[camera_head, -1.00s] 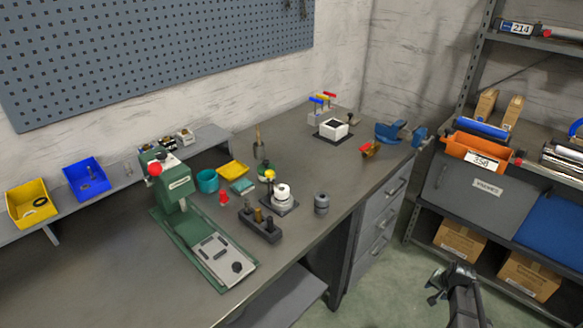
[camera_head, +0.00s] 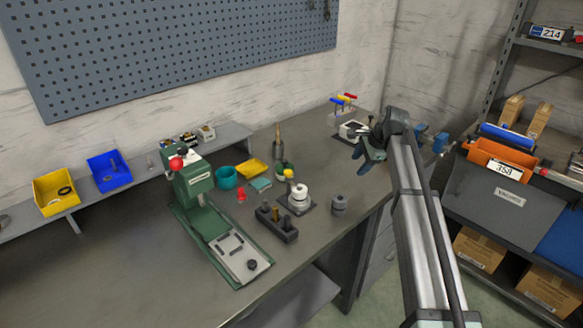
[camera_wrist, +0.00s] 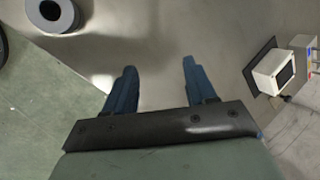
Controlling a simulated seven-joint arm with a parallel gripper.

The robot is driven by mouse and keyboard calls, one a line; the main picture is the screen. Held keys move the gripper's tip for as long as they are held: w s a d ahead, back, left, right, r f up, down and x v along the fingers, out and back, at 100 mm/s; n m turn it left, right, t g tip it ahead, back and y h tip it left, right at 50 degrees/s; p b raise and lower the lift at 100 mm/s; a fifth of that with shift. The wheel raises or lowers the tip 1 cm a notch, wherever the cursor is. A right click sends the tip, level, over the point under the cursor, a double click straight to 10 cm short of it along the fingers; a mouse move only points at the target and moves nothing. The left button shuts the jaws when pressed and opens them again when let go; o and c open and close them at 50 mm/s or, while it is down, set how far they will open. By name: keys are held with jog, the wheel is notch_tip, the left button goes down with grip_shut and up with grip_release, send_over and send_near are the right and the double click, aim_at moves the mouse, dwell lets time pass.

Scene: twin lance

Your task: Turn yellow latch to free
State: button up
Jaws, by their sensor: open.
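My gripper (camera_head: 368,158) is open and empty over the right end of the workbench. Its two blue fingers show apart in the wrist view (camera_wrist: 159,68), with bare bench between them. No part is clearly recognisable as the yellow latch. A small yellow handle (camera_head: 343,100) shows at the back right between red and blue ones, too small to make out. In front of it is a white block (camera_head: 351,128) with a dark top, partly hidden by my gripper. The block (camera_wrist: 272,72) is apart from my fingers in the wrist view, to their right.
A grey cylinder (camera_head: 339,203) stands near the bench's front edge; a white round part on a plate (camera_head: 299,196) is left of it. A green press (camera_head: 205,205) stands further left. A blue vise (camera_head: 437,143) is partly hidden behind my arm. Shelving (camera_head: 515,170) stands right.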

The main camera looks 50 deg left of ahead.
aim_at(289, 171)
jog(key=s+a+r+m+g+h, duration=0.25)
jog(key=s+a+r, duration=0.65)
jog(key=s+r, duration=0.5)
jog(key=shift+m+g+y, duration=0.25)
jog(key=shift+g+y, duration=0.1)
jog(key=shift+g, duration=0.1)
jog(key=x, duration=1.5)
jog(key=shift+s+f, duration=0.1)
jog(key=shift+s, duration=0.25)
jog(key=shift+c, duration=0.2)
jog(key=c, duration=1)
